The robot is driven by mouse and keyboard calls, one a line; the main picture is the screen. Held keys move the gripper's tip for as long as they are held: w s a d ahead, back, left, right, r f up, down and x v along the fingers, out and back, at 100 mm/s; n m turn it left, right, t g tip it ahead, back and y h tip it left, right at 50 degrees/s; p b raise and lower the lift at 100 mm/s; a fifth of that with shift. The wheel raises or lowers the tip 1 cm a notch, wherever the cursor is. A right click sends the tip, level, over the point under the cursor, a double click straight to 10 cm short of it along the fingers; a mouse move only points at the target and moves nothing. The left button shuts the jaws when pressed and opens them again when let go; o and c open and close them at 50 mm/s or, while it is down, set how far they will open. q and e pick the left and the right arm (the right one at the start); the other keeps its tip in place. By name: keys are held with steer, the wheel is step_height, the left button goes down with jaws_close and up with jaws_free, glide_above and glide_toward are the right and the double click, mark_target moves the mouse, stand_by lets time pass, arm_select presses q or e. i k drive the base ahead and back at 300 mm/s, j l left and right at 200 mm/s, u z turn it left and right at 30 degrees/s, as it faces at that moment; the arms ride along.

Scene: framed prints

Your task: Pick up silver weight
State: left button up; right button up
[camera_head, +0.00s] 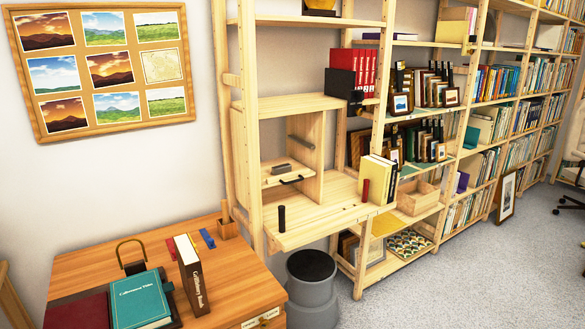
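No gripper of mine is in view. I cannot tell for sure which thing is the silver weight. A small grey block (281,169) lies on the pulled-out wooden drawer or tray (270,180) with a dark handle, inside the shelf's desk compartment. A grey bar (302,142) shows just above it, at the compartment's back right. A dark upright cylinder (282,219) stands at the front left of the fold-down wooden board (325,218). A red upright cylinder (365,190) stands at that board's right side.
A wooden desk (235,270) at the lower left holds a teal book (140,301), a brown book (190,275) and a padlock-shaped object (130,252). A grey step stool (312,290) stands on the floor under the board. Full bookshelves (500,90) line the right. Carpet (480,270) is free at lower right.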

mark_target(282, 169)
steer(key=i+l+u, duration=0.15)
steer(key=i+l, duration=0.15)
steer(key=i+l+u, duration=0.1)
steer(key=i+l, duration=0.15)
steer(key=l, duration=0.3)
steer(key=i+l+u, duration=0.15)
steer(key=l, duration=0.3)
steer(key=i+l+u, duration=0.1)
steer(key=i+l, duration=0.25)
steer(key=l, duration=0.15)
steer(key=i+l+u, duration=0.15)
steer(key=l, duration=0.35)
steer(key=i+l+u, duration=0.15)
steer(key=l, duration=0.35)
steer(key=i+l+u, duration=0.1)
steer(key=i+l, duration=0.15)
steer(key=l, duration=0.35)
steer(key=i+l+u, duration=0.15)
steer(key=l, duration=0.4)
